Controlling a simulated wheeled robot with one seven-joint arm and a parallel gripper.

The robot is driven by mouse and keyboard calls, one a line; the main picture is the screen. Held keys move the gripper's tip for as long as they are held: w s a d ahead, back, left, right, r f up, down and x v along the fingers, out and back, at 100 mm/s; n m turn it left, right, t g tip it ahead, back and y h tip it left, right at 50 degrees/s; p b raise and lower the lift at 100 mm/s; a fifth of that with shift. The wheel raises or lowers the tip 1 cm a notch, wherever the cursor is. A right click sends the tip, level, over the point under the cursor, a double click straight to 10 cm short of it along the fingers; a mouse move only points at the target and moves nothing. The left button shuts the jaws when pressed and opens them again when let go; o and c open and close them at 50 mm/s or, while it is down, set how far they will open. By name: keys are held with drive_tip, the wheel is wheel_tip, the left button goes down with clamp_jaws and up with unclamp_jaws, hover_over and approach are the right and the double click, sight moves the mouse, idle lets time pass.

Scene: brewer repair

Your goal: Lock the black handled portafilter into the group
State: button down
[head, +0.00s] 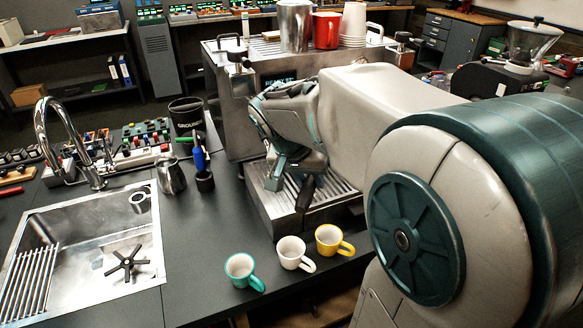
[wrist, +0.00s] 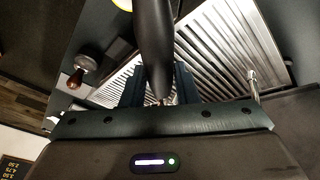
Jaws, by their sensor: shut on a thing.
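The black handled portafilter shows mainly as its black handle (wrist: 154,45), which stands up the middle of the wrist view between my fingers. In the head view a dark handle end (head: 305,194) hangs below my gripper (head: 290,160), over the drip tray. My gripper is shut on this handle. The portafilter's basket is hidden in both views. The espresso machine (head: 222,85) stands behind my arm. Its group is hidden by my arm and wrist, so I cannot tell whether the portafilter touches it.
The slatted drip tray (head: 272,203) lies beneath my gripper. Teal (head: 240,268), white (head: 291,250) and yellow (head: 330,237) cups stand before it. A steel pitcher (head: 171,176) and sink (head: 85,240) are left. A wooden-knobbed tool (wrist: 78,77) and thin metal rod (wrist: 252,80) show in the wrist view.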

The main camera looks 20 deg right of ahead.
drive_tip(key=shift+w+d+p, duration=0.45)
drive_tip(key=shift+w+d, duration=0.9)
drive_tip(key=shift+w, duration=0.25)
drive_tip(key=shift+w+d+p, duration=0.4)
drive_tip(key=shift+w+d, duration=0.95)
drive_tip(key=shift+w, duration=0.3)
drive_tip(key=shift+w+d+p, duration=0.45)
drive_tip(key=shift+w+d, duration=0.9)
drive_tip(key=shift+w, duration=0.25)
drive_tip(key=shift+s+a+r, duration=0.1)
drive_tip(key=shift+r, duration=0.1)
drive_tip(key=shift+b, duration=0.55)
drive_tip(key=shift+r, duration=1)
idle(1.4)
